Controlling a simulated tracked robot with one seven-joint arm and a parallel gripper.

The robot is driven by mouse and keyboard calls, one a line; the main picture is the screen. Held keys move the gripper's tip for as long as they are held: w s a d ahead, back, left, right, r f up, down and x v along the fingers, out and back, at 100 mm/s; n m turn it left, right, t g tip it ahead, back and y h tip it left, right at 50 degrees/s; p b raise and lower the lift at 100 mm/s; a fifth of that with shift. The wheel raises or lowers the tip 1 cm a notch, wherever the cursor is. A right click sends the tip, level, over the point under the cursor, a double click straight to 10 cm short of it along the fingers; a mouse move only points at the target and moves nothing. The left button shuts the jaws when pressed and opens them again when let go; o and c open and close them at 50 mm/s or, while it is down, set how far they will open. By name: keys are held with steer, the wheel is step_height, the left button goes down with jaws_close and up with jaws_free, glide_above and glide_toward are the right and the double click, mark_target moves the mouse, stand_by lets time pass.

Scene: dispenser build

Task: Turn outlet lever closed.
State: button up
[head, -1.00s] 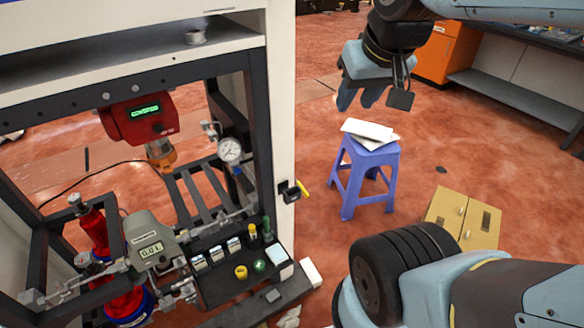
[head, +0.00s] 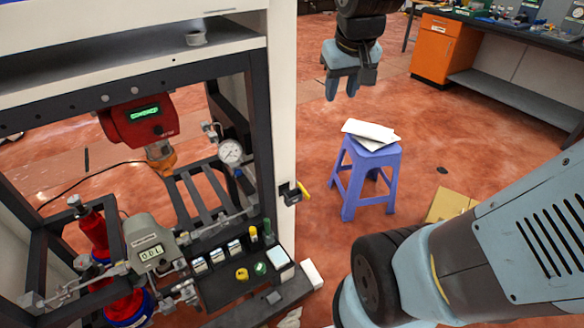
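A blue stool (head: 364,185) with white papers (head: 370,132) stands right of the frame. Inside the frame are a red display unit (head: 138,120), a pressure gauge (head: 230,152) and a grey meter (head: 148,243). A cardboard box (head: 450,204) lies behind my arm.

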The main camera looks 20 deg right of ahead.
steer(key=w+f+g, duration=0.1)
steer(key=w+f, duration=0.5)
steer(key=w, duration=0.2)
steer(key=n+g, duration=0.3)
glide_above(304, 191)
step_height(304, 191, down, 27)
steer(key=shift+y, duration=0.3)
step_height(304, 191, down, 15)
steer(key=shift+d+r, duration=0.1)
jaws_close()
